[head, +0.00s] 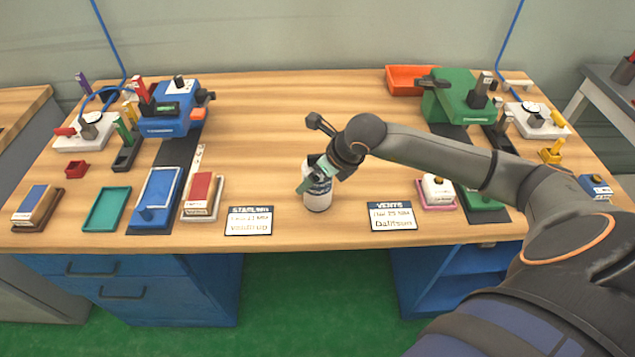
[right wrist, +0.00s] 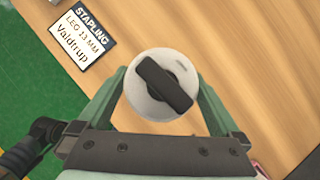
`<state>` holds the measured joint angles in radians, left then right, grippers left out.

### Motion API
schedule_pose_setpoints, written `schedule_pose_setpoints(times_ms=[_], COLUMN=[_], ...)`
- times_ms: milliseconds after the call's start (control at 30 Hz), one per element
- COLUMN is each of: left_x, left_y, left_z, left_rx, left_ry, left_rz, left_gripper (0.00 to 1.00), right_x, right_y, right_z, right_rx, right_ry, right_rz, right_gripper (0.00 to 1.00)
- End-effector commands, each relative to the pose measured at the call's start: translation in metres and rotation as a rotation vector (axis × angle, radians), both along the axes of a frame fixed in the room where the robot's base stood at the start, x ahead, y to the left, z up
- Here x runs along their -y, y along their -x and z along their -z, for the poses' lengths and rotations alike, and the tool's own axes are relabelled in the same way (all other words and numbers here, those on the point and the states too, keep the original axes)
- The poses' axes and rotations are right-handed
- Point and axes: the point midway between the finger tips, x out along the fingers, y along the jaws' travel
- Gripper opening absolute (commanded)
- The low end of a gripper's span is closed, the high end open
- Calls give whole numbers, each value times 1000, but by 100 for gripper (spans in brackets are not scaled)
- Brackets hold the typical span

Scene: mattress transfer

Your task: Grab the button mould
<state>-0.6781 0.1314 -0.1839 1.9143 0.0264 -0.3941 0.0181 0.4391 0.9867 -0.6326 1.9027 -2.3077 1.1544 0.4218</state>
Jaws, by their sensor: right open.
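A white cylinder (head: 317,202) with a dark band stands upright on the wooden table near its front middle. I take it for the button mould. In the right wrist view the white cylinder (right wrist: 160,62) shows from above as a round top with a black bar-shaped handle across it. My right gripper (head: 316,178) is over it, with its green fingers open on either side of the cylinder. In the right wrist view my right gripper (right wrist: 166,85) has a finger to the left and right of it. Contact cannot be told. My left gripper is not in view.
A stapling card (head: 249,221) and a vents card (head: 393,216) lie either side of the cylinder. A blue press (head: 175,112) stands back left, a green press (head: 452,102) back right. A pink tray (head: 437,207) holds a small white item.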

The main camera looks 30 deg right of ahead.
Motion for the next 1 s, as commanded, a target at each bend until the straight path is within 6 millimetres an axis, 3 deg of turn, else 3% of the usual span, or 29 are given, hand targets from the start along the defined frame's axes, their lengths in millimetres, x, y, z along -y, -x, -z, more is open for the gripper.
schedule_pose_setpoints(times_ms=[133, 1000], left_x=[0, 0], left_y=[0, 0], left_z=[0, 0], left_rx=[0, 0], left_ry=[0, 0], left_rz=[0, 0], left_gripper=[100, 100], right_x=[0, 0], right_y=[0, 0], right_z=[0, -1], right_rx=[0, 0], right_ry=[0, 0], right_rz=[0, 0], right_gripper=[99, 1])
